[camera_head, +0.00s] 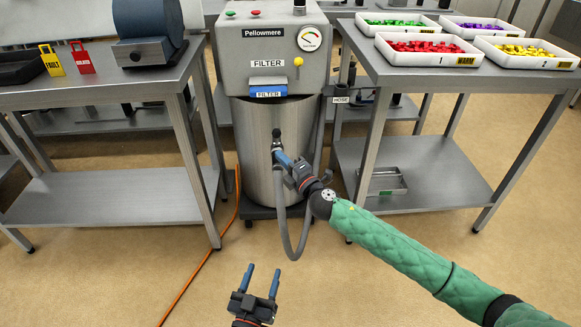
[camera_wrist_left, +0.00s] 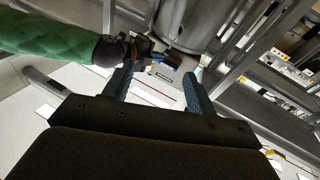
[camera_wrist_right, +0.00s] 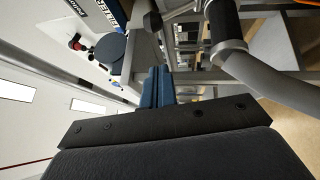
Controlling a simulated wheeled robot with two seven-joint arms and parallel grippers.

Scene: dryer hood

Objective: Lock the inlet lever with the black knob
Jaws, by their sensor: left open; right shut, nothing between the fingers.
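The inlet lever's round black knob (camera_wrist_right: 152,20) shows in the right wrist view, at the end of a short metal arm (camera_wrist_right: 180,10) beside the hose coupling (camera_wrist_right: 224,28). In the head view the inlet (camera_head: 277,142) is on the front of the steel drum (camera_head: 253,150); the lever is too small to make out there. My right gripper (camera_head: 282,158) is shut and empty, its fingertips close to the inlet. In the right wrist view the closed fingers (camera_wrist_right: 157,84) point toward the knob; contact cannot be told. My left gripper (camera_head: 262,275) is open and empty, low over the floor.
A grey hose (camera_head: 288,240) loops down from the inlet near my right gripper. Steel tables flank the drum; the right one (camera_head: 390,72) holds several trays, the left one (camera_head: 110,92) two tags and a blue roll.

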